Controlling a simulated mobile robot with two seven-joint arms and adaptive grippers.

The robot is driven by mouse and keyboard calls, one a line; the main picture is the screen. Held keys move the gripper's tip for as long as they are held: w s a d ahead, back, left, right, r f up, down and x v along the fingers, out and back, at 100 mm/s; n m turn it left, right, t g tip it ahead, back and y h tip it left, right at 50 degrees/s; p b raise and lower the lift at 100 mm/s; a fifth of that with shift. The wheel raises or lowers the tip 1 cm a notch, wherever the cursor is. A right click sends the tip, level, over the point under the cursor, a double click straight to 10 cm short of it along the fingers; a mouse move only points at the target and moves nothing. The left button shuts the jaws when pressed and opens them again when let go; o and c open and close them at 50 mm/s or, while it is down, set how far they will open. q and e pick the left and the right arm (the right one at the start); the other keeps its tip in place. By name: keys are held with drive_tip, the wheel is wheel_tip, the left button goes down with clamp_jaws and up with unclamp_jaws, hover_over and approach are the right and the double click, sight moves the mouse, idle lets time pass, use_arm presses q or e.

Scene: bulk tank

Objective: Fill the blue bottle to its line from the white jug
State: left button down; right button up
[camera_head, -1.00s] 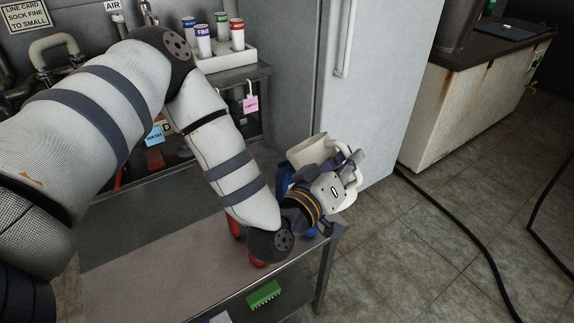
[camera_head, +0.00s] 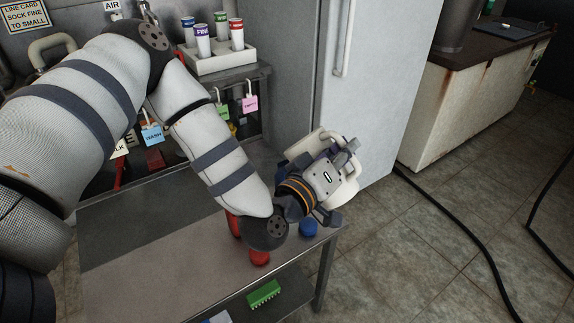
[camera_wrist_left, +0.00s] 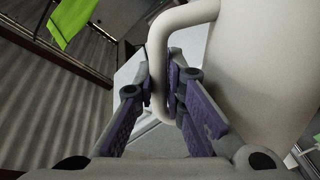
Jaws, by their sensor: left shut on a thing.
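The white jug (camera_head: 301,146) is up above the right end of the steel table, tilted, and partly hidden behind my left gripper (camera_head: 346,180). In the left wrist view, the gripper's purple-padded fingers (camera_wrist_left: 165,88) are shut on the handle of the jug (camera_wrist_left: 262,60). A small round blue thing (camera_head: 308,229), perhaps a cap, is on the table below the gripper. The blue bottle's body and its line are hidden behind my wrist and the jug. I cannot tell whether anything flows from the jug. My right gripper is not in view.
A red item (camera_head: 235,223) and a red round piece (camera_head: 260,257) are beside my left wrist. A green block (camera_head: 264,293) lies on the lower shelf. A white rack (camera_head: 222,60) holds several labelled cylinders. A tall grey cabinet (camera_head: 375,90) stands close behind the jug.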

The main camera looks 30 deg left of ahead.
sight(339, 135)
use_arm(q)
drive_tip(key=shift+w+a+r+n, duration=0.1)
drive_tip(key=shift+a+r+n, duration=0.35)
drive_tip(key=shift+r+n, duration=0.25)
drive_tip(key=shift+a+r+n, duration=0.45)
drive_tip(key=shift+r+n, duration=0.05)
drive_tip(key=shift+r, duration=0.25)
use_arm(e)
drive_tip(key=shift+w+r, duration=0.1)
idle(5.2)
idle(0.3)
